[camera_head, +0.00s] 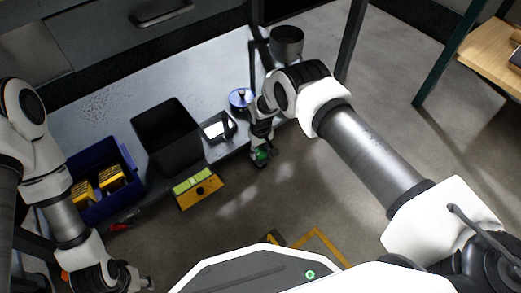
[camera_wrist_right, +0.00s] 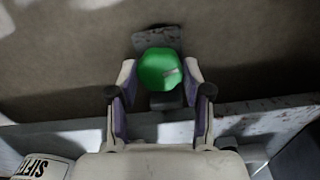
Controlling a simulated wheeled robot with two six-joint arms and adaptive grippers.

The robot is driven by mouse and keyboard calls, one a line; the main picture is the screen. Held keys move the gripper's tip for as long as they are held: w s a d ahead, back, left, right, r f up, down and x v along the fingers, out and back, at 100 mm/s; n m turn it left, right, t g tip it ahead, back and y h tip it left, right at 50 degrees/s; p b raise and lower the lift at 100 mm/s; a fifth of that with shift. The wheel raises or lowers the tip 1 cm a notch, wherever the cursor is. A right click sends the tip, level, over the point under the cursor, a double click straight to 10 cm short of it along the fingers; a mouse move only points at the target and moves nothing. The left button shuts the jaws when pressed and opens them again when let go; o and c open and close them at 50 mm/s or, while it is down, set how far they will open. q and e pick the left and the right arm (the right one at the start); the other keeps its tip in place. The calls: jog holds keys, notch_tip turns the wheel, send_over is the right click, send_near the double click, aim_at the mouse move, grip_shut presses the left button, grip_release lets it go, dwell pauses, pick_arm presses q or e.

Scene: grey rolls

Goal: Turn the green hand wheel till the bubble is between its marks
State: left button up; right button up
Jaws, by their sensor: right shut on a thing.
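The green hand wheel (camera_head: 262,154) sits at the front edge of the grey bench. In the right wrist view the wheel (camera_wrist_right: 160,70) shows a pale mark on its face. My right gripper (camera_wrist_right: 159,82) has its two fingers on opposite sides of the wheel and is shut on it. In the head view my right gripper (camera_head: 261,143) reaches down over the wheel. A yellow spirit level (camera_head: 200,193) with a bright green vial stands left of it; the bubble and its marks are too small to tell. My left gripper (camera_head: 138,281) is low at the left, its jaws unclear.
The floor in front is mostly clear.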

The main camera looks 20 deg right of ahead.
aim_at(261, 152)
jog(key=o, duration=1.2)
jog(key=shift+f, duration=0.1)
notch_tip(261, 152, up, 12)
jog(key=shift+r, duration=0.1)
